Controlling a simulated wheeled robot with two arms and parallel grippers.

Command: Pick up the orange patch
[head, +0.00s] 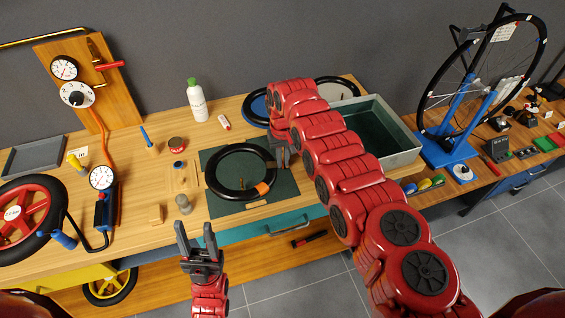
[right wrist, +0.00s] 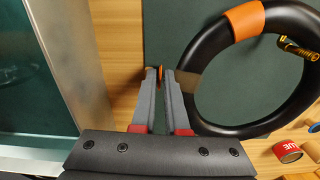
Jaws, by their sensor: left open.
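A small orange patch (right wrist: 160,73) shows as a thin edge between the fingertips of my right gripper (right wrist: 161,73) in the right wrist view. The fingers are close together on both sides of it, near the edge of the dark green mat (right wrist: 205,25). In the head view my right gripper (head: 281,157) is beside the right rim of the black inner tube (head: 225,190), and its fingers hide the patch. A wider orange band (head: 263,188) lies around the tube. My left gripper (head: 195,230) is open and empty in front of the table edge.
A metal water tub (head: 405,157) stands to the right of the mat. A white bottle (head: 197,102), a red tin (head: 177,144) and a pump with a gauge (head: 102,177) stand on the table. A wheel on a blue stand (head: 445,150) is at the far right.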

